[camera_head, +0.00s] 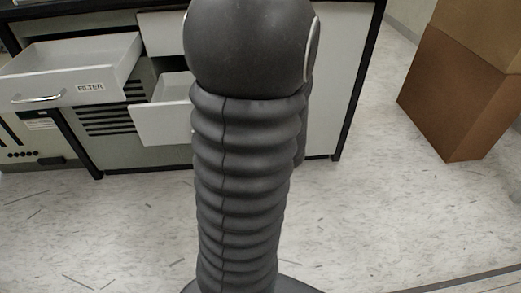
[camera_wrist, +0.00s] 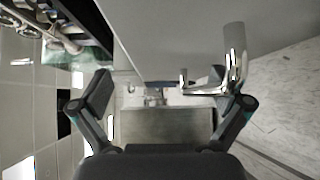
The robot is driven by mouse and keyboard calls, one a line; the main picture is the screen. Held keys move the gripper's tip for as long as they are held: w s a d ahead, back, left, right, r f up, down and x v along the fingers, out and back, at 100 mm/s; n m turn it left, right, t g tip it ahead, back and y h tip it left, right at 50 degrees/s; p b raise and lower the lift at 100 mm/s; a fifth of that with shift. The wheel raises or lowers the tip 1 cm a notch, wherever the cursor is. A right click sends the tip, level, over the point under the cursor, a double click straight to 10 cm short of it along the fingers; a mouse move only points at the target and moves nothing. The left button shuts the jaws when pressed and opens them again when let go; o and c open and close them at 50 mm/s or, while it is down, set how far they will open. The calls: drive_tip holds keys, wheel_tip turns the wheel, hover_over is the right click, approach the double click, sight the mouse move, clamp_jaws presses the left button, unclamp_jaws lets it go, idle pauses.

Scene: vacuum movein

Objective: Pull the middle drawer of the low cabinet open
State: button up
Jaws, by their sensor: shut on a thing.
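The low cabinet (camera_head: 338,75) stands behind my arm in the head view. A white drawer (camera_head: 160,124) below a closed upper front (camera_head: 161,32) stands partly out, with its inside showing. My arm hides its right part and any handle there. In the wrist view a chrome handle (camera_wrist: 234,65) sits on a pale drawer front (camera_wrist: 185,35), against the right finger. My gripper (camera_wrist: 165,90) is shut on this handle, though the fingers look wide apart. The gripper is hidden behind my arm in the head view.
Another drawer (camera_head: 118,57) marked FILTER stands far out at the left, with its own chrome handle (camera_head: 38,98). Brown boxes (camera_head: 455,95) stand at the right. The pale floor (camera_head: 370,210) between the boxes and my arm is clear.

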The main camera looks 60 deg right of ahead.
drive_tip(key=shift+s+a+r+b, duration=0.2)
drive_tip(key=shift+s+b, duration=0.2)
drive_tip(key=shift+b, duration=1.1)
drive_tip(key=shift+s+a+r+b, duration=0.1)
drive_tip(key=shift+s+r+b, duration=0.2)
drive_tip(key=shift+b, duration=1.2)
drive_tip(key=shift+c, duration=0.3)
drive_tip(key=shift+s+r, duration=0.1)
drive_tip(key=shift+s, duration=0.2)
drive_tip(key=shift+s+a+p, duration=0.15)
drive_tip(key=shift+s+p, duration=0.4)
drive_tip(key=shift+s, duration=0.15)
drive_tip(key=shift+c, duration=0.5)
drive_tip(key=shift+s+a, duration=0.1)
drive_tip(key=shift+s, duration=0.25)
drive_tip(key=c, duration=0.3)
drive_tip(key=shift+s+f, duration=0.25)
drive_tip(key=shift+f, duration=0.05)
drive_tip(key=shift+c, duration=1)
drive_tip(key=f+b+v, duration=0.1)
drive_tip(key=f+v, duration=0.1)
drive_tip(key=v, duration=0.8)
drive_tip(key=shift+f, duration=0.2)
drive_tip(key=shift+a, duration=0.1)
